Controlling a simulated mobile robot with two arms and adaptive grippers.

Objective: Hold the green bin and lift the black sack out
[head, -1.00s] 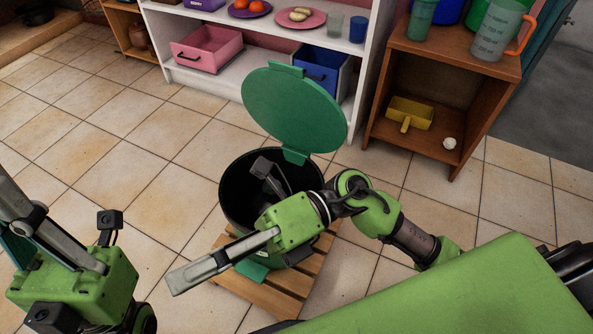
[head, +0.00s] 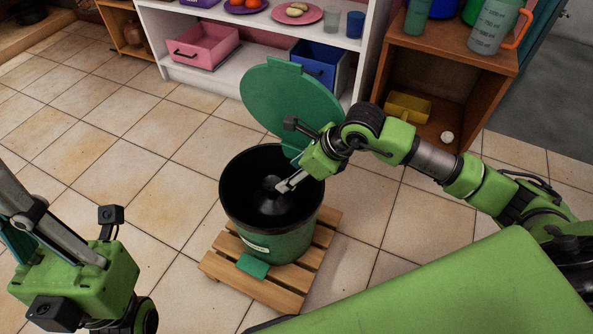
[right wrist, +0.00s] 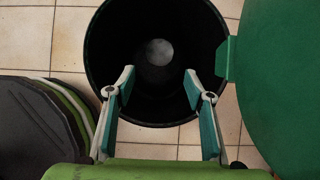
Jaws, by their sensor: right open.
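The green bin (head: 285,243) stands upright on a wooden slatted stand, with its round green lid (head: 285,95) swung open at the back. Inside its dark opening lies the black sack (head: 268,200), hard to tell from the dark inner wall. A paler round spot shows deep inside in the right wrist view. My right gripper (head: 287,186) is over the bin's mouth, at the right rim, pointing into it. In the right wrist view its fingers (right wrist: 159,76) are spread with nothing between them. My left gripper (head: 20,225) is at the left edge, away from the bin, fingertips partly out of frame.
The slatted stand (head: 253,292) sits on a tiled floor, clear to the left. A white shelf (head: 230,82) with a pink drawer (head: 203,48) and blue drawer (head: 320,66) is behind the lid. A brown cabinet (head: 462,118) with a yellow dustpan (head: 408,106) stands right.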

